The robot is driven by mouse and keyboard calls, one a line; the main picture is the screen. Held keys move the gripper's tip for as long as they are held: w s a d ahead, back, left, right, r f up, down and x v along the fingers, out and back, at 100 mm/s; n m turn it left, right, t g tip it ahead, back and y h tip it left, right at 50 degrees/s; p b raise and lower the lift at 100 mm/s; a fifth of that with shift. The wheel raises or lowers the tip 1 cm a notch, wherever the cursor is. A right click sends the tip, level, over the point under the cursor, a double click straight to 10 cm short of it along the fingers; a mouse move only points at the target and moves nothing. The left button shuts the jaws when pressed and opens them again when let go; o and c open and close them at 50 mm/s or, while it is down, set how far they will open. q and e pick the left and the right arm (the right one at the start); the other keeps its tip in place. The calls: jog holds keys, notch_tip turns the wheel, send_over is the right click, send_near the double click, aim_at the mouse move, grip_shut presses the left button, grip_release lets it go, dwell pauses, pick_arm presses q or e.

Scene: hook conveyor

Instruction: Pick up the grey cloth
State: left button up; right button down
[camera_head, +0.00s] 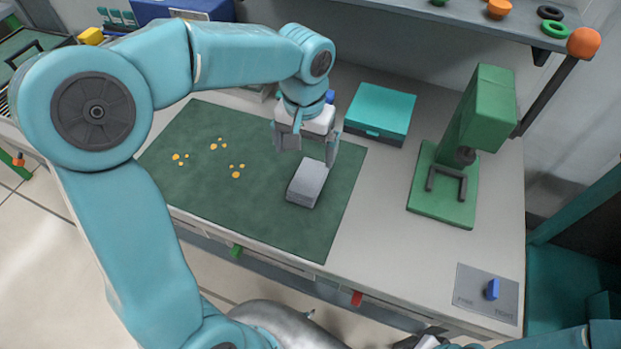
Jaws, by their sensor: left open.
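The grey cloth (307,184) is a folded, block-like bundle lying on the right part of the dark green mat (215,208). My left gripper (306,152) is open above and just behind the cloth, with its fingers pointing down. The right fingertip shows close to the cloth's far edge. I cannot tell whether it touches. Nothing shows between the fingers. My right gripper is not clearly in view.
Orange spots (236,171) lie on the mat, left of the cloth. A teal box (380,112) stands behind right. A green press-like machine (455,150) stands further right. A panel with a blue switch (492,290) is at the front right. A shelf (460,18) overhangs the back.

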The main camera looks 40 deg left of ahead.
pick_arm(q)
send_over(307, 180)
jog(key=f, duration=0.5)
jog(key=shift+s+a, duration=0.1)
jog(key=shift+a, duration=0.1)
jog(key=shift+s+d+f, duration=0.15)
jog(key=shift+d+f, duration=0.05)
jog(key=shift+f, duration=0.25)
notch_tip(307, 180, down, 5)
jog(key=shift+r+p, duration=0.1)
jog(key=shift+p, duration=0.2)
jog(key=shift+w, duration=0.2)
jog(key=c, duration=1.1)
jog(key=shift+c, duration=0.2)
jog(key=shift+r, duration=0.15)
